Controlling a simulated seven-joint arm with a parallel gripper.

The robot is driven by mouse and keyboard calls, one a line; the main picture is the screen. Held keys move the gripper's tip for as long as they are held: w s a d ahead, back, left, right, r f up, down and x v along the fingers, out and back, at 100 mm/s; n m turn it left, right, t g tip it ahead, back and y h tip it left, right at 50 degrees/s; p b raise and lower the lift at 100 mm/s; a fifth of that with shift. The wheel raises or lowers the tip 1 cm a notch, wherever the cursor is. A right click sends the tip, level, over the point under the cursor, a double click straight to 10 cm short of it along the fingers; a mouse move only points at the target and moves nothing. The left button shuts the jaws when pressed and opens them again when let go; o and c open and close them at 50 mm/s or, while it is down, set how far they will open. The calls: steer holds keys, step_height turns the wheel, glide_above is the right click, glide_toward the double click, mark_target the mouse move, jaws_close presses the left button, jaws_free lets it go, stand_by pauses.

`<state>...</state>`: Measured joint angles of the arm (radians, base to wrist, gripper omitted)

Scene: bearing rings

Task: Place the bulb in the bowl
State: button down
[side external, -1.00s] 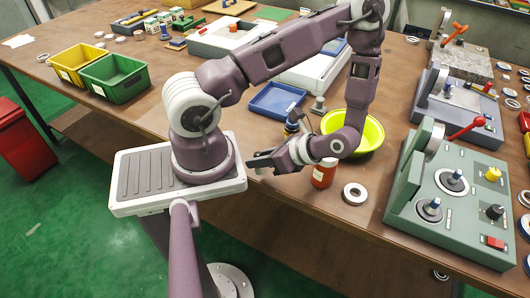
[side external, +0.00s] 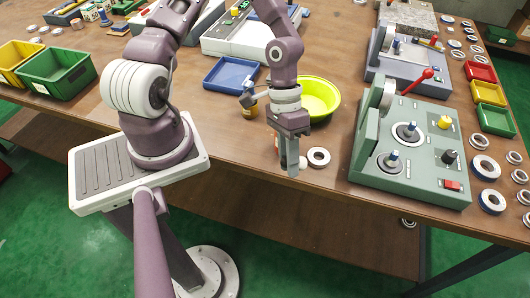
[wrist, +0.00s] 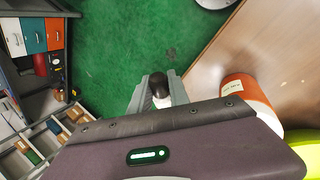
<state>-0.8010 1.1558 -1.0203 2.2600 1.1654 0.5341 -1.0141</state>
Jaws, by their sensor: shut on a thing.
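The yellow-green bowl (side external: 322,98) stands on the table behind and to the right of my gripper (side external: 290,168). Its rim also shows at the right edge of the wrist view (wrist: 310,150). My gripper points down by the table's front edge. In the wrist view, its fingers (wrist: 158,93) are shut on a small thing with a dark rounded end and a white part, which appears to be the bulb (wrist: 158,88). Green floor shows beyond it. In the side view the fingers hide the bulb.
An orange bottle with a white label (wrist: 248,95) stands close right of the fingers in the wrist view. A metal ring (side external: 318,157) lies right of my gripper. A blue tray (side external: 231,74) is behind, and a green-grey control panel (side external: 410,150) stands to the right.

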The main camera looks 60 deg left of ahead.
steer(key=w+r+n+t, duration=0.1)
steer(key=w+r+t, duration=0.1)
steer(key=w, duration=0.2)
step_height(320, 180, up, 5)
steer(key=n+t+y, duration=0.4)
steer(key=n+t, duration=0.2)
steer(key=n, duration=0.3)
glide_above(308, 102)
steer(key=s+d, duration=0.3)
steer(key=f, duration=1)
steer(key=shift+w+f, duration=0.15)
steer(key=shift+w, duration=0.05)
steer(key=c, duration=1.2)
jaws_free()
steer(key=shift+o, duration=0.2)
